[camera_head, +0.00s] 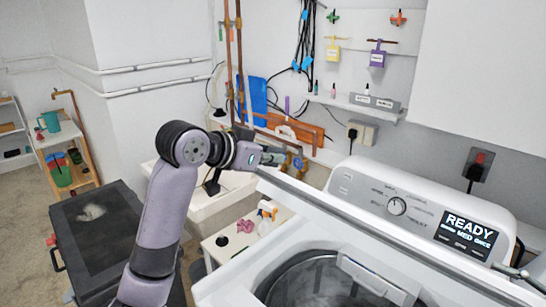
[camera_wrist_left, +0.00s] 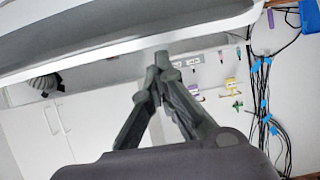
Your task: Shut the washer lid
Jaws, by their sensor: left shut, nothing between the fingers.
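The white washer (camera_head: 365,188) stands at the right in the head view, with its control panel and a lit READY display. Its lid (camera_head: 400,240) is raised, seen nearly edge-on as a long white strip slanting down to the right. The open drum (camera_head: 325,280) shows below it. My left gripper (camera_head: 297,163) is shut and empty by the lid's upper left corner. In the left wrist view the closed fingertips (camera_wrist_left: 162,62) are just at the lid's edge (camera_wrist_left: 110,45); I cannot tell whether they touch. My right gripper is not in view.
A white sink (camera_head: 205,200) is behind my left arm. A small table with a spray bottle (camera_head: 267,210) stands beside the washer. A dark bin (camera_head: 95,235) is at the left. Pipes, cables and a wall shelf (camera_head: 350,103) are behind the gripper.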

